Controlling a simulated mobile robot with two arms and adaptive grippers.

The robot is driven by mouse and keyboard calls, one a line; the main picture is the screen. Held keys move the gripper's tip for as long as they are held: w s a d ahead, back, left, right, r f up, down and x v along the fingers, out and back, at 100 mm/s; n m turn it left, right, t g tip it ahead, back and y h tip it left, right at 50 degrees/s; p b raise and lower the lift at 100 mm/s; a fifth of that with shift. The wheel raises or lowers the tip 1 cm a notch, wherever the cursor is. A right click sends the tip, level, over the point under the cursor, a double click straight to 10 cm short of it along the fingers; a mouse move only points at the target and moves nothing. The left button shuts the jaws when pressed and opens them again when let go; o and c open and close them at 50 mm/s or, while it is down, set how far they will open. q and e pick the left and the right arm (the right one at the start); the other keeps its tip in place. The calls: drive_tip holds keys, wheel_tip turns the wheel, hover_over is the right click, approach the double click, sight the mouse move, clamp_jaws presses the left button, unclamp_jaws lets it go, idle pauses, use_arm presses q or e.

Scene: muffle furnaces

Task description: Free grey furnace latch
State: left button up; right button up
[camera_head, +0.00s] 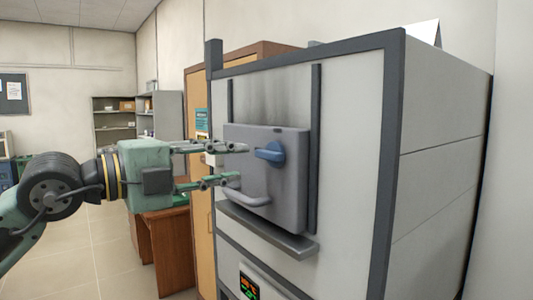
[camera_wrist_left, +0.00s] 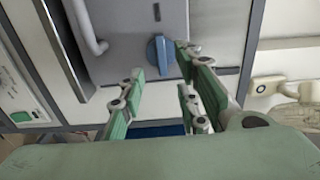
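The grey furnace door (camera_head: 290,184) is shut on the front of a large white furnace with a dark frame. A blue latch knob (camera_head: 271,152) sits on the upper part of the door, and a grey bar handle (camera_head: 245,196) is below it. My left gripper (camera_head: 243,166) is open, its fingers apart and pointing at the door, just left of the knob. In the left wrist view the blue knob (camera_wrist_left: 160,54) lies just beyond the gap between the open fingers (camera_wrist_left: 160,62). Nothing is between the fingers. My right gripper is not in view.
A ledge (camera_head: 268,232) juts out below the door, with a lit display (camera_head: 249,285) under it. A wooden cabinet (camera_head: 199,95) and brown desk (camera_head: 163,245) stand behind at left. Shelves (camera_head: 115,118) are at the back. The floor at left is clear.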

sight(264, 156)
use_arm(q)
drive_tip(key=p+x, duration=0.3)
drive_tip(key=x, duration=0.3)
drive_tip(key=shift+w+d+r, duration=0.1)
drive_tip(key=shift+d+r, duration=0.1)
drive_tip(key=shift+w+d+f+p, duration=0.1)
drive_tip(key=shift+w+d+p, duration=0.1)
drive_tip(key=shift+p, duration=0.1)
clamp_jaws()
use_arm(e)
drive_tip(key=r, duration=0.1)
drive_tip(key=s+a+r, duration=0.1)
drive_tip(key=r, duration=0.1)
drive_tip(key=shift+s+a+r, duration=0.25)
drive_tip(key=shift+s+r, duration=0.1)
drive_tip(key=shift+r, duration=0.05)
